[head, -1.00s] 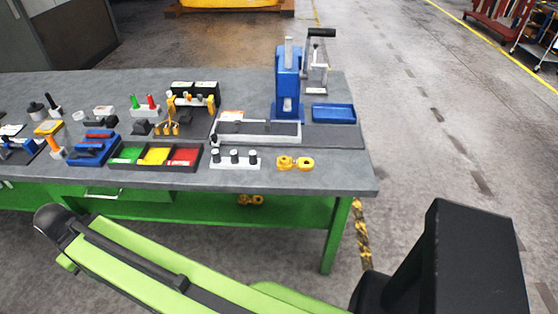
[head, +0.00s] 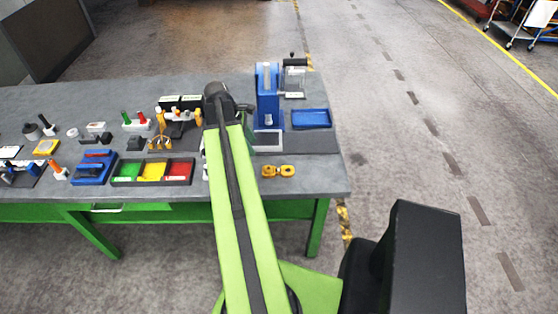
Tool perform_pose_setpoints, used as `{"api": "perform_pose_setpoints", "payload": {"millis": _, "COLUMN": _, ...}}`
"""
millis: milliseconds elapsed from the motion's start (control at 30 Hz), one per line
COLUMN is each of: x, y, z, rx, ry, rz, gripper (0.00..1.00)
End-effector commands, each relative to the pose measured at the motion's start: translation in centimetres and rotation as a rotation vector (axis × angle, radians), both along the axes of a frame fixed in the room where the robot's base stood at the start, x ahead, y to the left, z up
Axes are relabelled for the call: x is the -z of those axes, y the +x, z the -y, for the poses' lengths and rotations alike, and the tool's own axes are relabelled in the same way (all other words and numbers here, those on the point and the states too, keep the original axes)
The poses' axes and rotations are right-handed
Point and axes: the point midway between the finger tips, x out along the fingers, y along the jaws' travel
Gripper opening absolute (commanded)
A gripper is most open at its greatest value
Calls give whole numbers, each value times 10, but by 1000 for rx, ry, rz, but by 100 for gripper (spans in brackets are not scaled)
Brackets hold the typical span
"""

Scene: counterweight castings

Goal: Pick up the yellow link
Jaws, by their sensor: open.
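The yellow link (head: 278,171) lies flat near the front right edge of the grey table. It has two round ends joined by a short middle, and it is in full view. My green arm reaches up over the table to the left of the link, its dark elbow joint near the blue press. My gripper cannot be made out; the arm hides whatever is behind it.
A blue press (head: 267,95) and a blue tray (head: 310,119) stand behind the link. A bin with green, yellow and red compartments (head: 112,177) is left of my arm. Table surface right of the link is clear.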

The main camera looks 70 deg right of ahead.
Motion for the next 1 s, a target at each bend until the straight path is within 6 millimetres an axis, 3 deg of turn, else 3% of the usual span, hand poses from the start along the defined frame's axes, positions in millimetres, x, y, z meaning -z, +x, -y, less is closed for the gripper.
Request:
{"api": "perform_pose_setpoints", "payload": {"millis": 33, "x": -11, "y": -16, "z": 10, "rx": -4, "ry": 8, "rz": -15, "gripper": 49}}
{"api": "perform_pose_setpoints", "payload": {"millis": 100, "x": -13, "y": -29, "z": 17, "rx": -13, "ry": 17, "rz": -28, "gripper": 49}}
{"api": "perform_pose_setpoints", "payload": {"millis": 333, "x": -3, "y": -35, "z": 19, "rx": -20, "ry": 21, "rz": -33, "gripper": 49}}
{"api": "perform_pose_setpoints", "payload": {"millis": 800, "x": 91, "y": -66, "z": 31, "rx": -19, "ry": 20, "rz": -31, "gripper": 49}}
{"api": "perform_pose_setpoints", "payload": {"millis": 1000, "x": 106, "y": -75, "z": 35, "rx": -20, "ry": 20, "rz": -31, "gripper": 49}}
